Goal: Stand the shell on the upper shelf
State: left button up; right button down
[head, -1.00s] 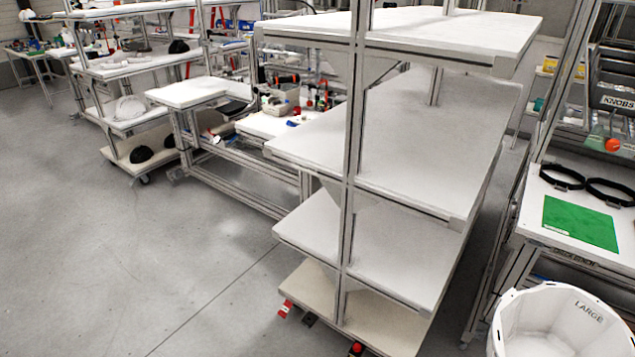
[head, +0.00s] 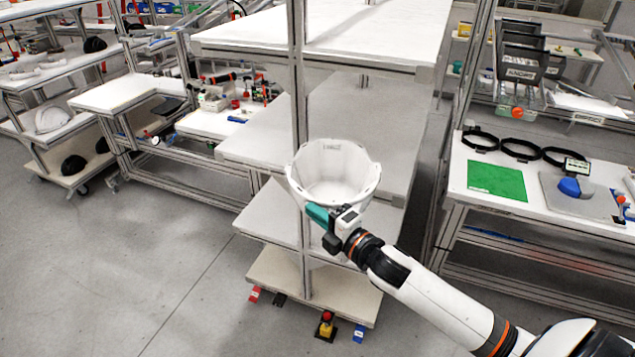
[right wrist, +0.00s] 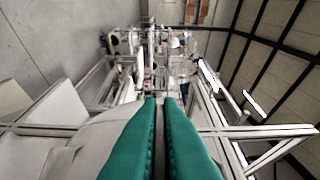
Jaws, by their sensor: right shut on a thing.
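The white helmet shell (head: 333,172) is held in front of the shelf rack, its wide opening facing up toward the head camera. My right gripper (head: 319,214), with teal fingers, is shut on the shell's near lower side. In the right wrist view the green fingers (right wrist: 165,110) are close together, with a pale surface, likely the shell (right wrist: 95,140), beside them; the grip itself is hard to make out. The rack's upper shelf (head: 350,38) is a bare white board behind and above the shell. My left gripper is not in view.
A rack post (head: 298,90) stands at the shelf's near side, close to the shell in the picture. The middle shelf (head: 262,140) looks clear. At the right, a table holds a green mat (head: 497,181) and black rings (head: 520,149). Another rack with helmets (head: 52,118) stands left.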

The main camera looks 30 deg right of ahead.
jog(key=shift+w+d+r, duration=0.5)
jog(key=shift+d+r, duration=0.2)
jog(key=shift+r, duration=0.2)
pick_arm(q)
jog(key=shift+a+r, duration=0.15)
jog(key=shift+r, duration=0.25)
